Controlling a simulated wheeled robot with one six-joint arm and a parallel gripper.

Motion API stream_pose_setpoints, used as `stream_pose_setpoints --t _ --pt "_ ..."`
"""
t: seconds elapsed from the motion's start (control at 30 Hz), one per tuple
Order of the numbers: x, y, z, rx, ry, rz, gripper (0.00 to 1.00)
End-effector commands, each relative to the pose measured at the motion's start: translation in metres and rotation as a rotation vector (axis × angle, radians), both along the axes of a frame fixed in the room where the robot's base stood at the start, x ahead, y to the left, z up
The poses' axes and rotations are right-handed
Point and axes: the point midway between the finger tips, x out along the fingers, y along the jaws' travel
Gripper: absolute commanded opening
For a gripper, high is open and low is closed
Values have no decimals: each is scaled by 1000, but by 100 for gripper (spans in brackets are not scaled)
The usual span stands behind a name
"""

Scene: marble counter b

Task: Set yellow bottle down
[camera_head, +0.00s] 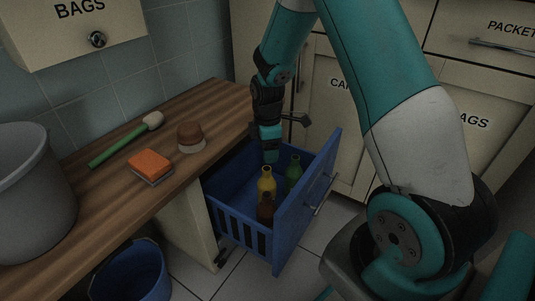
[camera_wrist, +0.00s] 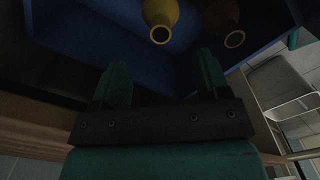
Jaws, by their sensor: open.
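The brown bottle (camera_head: 265,208) is nearest the camera and the green bottle (camera_head: 293,173) is to the right. My gripper (camera_head: 270,155) is low over the drawer, just behind the yellow bottle. In the wrist view my gripper (camera_wrist: 163,85) has its fingers apart with nothing between them. The yellow bottle (camera_wrist: 160,20) shows beyond the fingertips, with the brown bottle (camera_wrist: 222,20) to its right.
A wooden counter (camera_head: 95,205) left of the drawer holds an orange sponge (camera_head: 150,163), a green-handled brush (camera_head: 125,140) and a brown-topped round item (camera_head: 191,136). A grey bin (camera_head: 35,195) stands at the left. A blue bucket (camera_head: 130,275) is below. The drawer front (camera_head: 306,205) rises on the right.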

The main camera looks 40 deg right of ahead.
Motion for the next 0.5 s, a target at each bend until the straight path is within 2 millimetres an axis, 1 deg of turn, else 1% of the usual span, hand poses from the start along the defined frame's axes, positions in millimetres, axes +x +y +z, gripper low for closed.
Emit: stream_pose_setpoints --t 0.03,0.17,0.27,0.37,0.4,0.47,0.5 --pt "0 0 11 0 -1 0 69" --pt "0 2 21 3 -1 -3 69" --pt "-3 19 40 21 -17 -30 69" --pt "-15 57 77 71 -40 -100 69" --pt "-25 77 95 99 -47 -138 69" --pt "-46 109 124 147 -49 -198 69" --pt "-63 130 142 181 -46 -240 69"
